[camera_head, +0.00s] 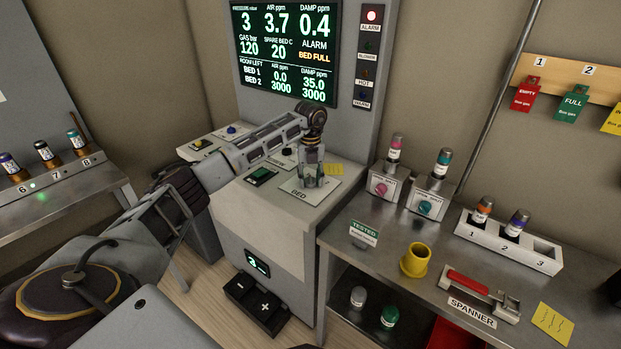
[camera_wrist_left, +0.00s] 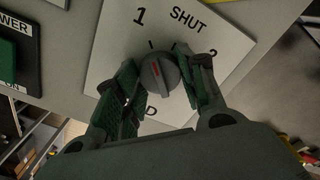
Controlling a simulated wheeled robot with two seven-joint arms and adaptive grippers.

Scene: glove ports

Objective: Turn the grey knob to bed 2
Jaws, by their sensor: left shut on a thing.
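The grey knob (camera_wrist_left: 161,76) sits on a white plate (camera_wrist_left: 240,42) marked 1, SHUT and 2, with the lower lettering partly covered. Its red pointer line leans up-left, roughly toward the 1. My left gripper (camera_wrist_left: 160,84) has one finger on each side of the knob and is shut on it. In the head view my left gripper (camera_head: 313,178) reaches down onto the BED plate (camera_head: 300,195) and hides the knob there. My right gripper is out of view.
The console display (camera_head: 287,50) rises behind the arm and reads BED FULL. A green button (camera_head: 262,176) lies left of the plate. On the right bench stand two small valve boxes (camera_head: 383,187), a yellow cup (camera_head: 415,260) and a red-handled spanner (camera_head: 468,282).

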